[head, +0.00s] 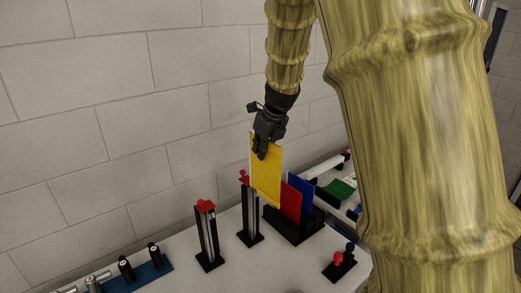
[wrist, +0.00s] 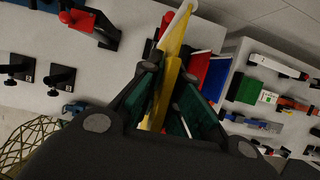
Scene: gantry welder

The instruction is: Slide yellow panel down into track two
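The yellow panel (head: 267,178) is upright and slightly tilted in the head view, with my gripper (head: 261,152) at its upper edge. In the wrist view the yellow panel (wrist: 173,50) runs between the two fingers of my gripper (wrist: 172,92), which are shut on it. Its lower edge appears near the top of the black rack, higher than the red and blue panels; I cannot tell whether it is clear of the rack. Two upright tracks with red tops, a left one (head: 209,238) and a right one (head: 250,215), stand left of the panel. No track number is readable.
The black rack (head: 288,232) holds a red panel (head: 291,200) and a blue panel (head: 305,192). A small black stand with red and black knobs (head: 340,262) is in front. A blue base with black cylinders (head: 150,270) lies at left. A block wall (head: 100,100) stands behind.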

